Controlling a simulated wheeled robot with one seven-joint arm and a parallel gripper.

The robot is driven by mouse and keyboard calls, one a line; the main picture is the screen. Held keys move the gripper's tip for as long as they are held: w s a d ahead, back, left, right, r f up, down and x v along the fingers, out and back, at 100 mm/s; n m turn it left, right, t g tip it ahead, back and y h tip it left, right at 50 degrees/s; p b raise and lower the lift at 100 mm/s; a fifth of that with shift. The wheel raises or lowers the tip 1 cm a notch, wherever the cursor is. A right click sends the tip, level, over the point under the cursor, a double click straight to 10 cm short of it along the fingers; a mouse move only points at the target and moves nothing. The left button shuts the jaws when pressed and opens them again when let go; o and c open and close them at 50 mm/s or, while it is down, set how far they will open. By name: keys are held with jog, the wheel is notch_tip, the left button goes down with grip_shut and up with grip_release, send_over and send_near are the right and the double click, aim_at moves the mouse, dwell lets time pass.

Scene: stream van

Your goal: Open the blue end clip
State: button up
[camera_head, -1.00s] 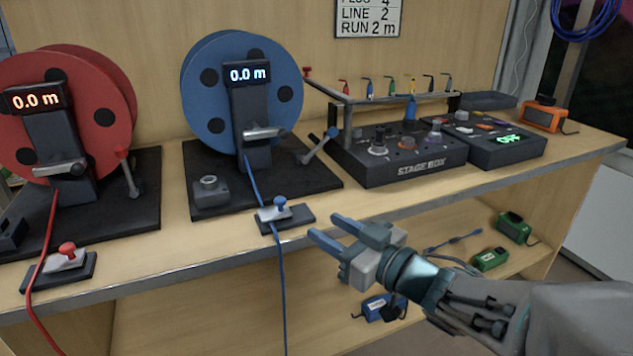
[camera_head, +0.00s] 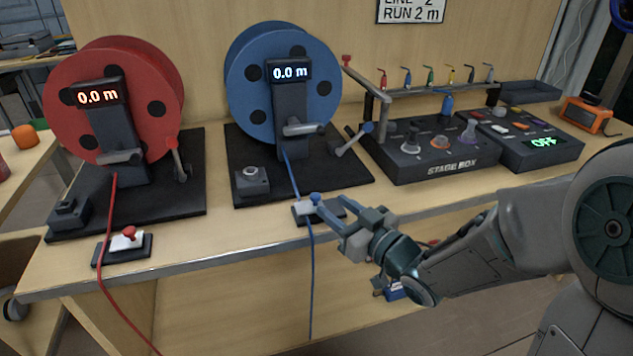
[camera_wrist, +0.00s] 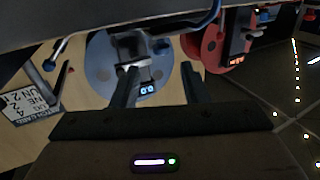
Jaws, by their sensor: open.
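The blue end clip (camera_head: 303,208) sits at the front edge of the bench, below the blue reel (camera_head: 262,80). The blue cable (camera_head: 311,270) runs from the reel through the clip and hangs over the edge. My gripper (camera_head: 328,214) is open, its fingers beside the clip and partly covering its right side. I cannot tell whether the fingers touch the clip. In the wrist view my two fingers (camera_wrist: 160,88) stand apart, with the blue reel (camera_wrist: 100,65) behind them. The clip is not clearly seen there.
The red reel (camera_head: 115,100) and its red end clip (camera_head: 125,242) stand to the left. The stage box (camera_head: 430,160), a box with a green display (camera_head: 535,145) and an orange device (camera_head: 585,115) stand to the right.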

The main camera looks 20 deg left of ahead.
aim_at(319, 198)
jog(key=shift+w+a+r+p, duration=0.1)
jog(key=shift+w+a+p, duration=0.3)
jog(key=shift+p, duration=1.85)
jog(key=x, duration=0.5)
jog(key=shift+w+a+f, duration=0.1)
jog(key=shift+a+f, duration=0.25)
jog(key=shift+a, duration=0.1)
grip_shut()
